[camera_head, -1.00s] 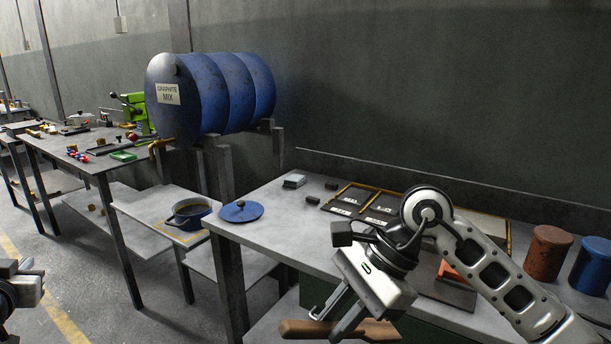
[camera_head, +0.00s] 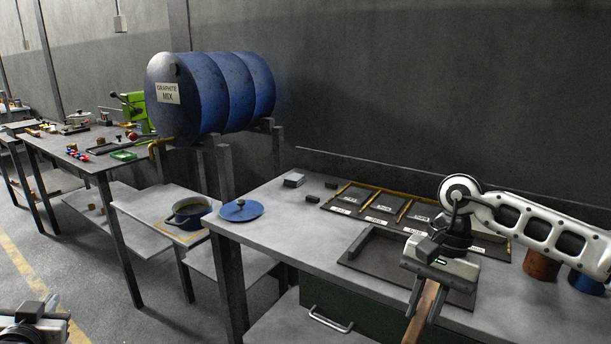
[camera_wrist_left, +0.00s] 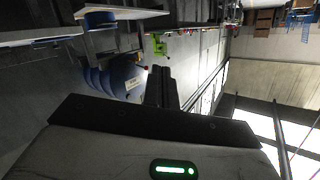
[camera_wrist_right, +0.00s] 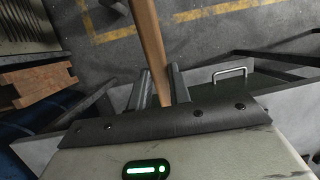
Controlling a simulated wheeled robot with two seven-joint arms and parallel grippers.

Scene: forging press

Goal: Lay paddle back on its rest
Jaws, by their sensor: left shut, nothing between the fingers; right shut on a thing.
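My right gripper (camera_head: 424,300) is shut on the wooden handle of the paddle (camera_head: 421,318) near the front edge of the right bench. The handle points down and toward the camera, past the bench edge. In the right wrist view the handle (camera_wrist_right: 150,45) runs up and away between the fingers (camera_wrist_right: 158,88). The paddle's other end is hidden in the head view. A dark, shallow, rimmed tray (camera_head: 352,262) lies on the bench under and left of this gripper; I cannot tell whether it is the rest. My left gripper (camera_head: 38,308) is shut and empty at the lower left; its fingers show in its wrist view (camera_wrist_left: 162,88).
A divided, labelled tray (camera_head: 380,203) lies behind the dark one. A rust-brown can (camera_head: 541,264) and a blue can (camera_head: 586,282) stand right, partly behind my arm.

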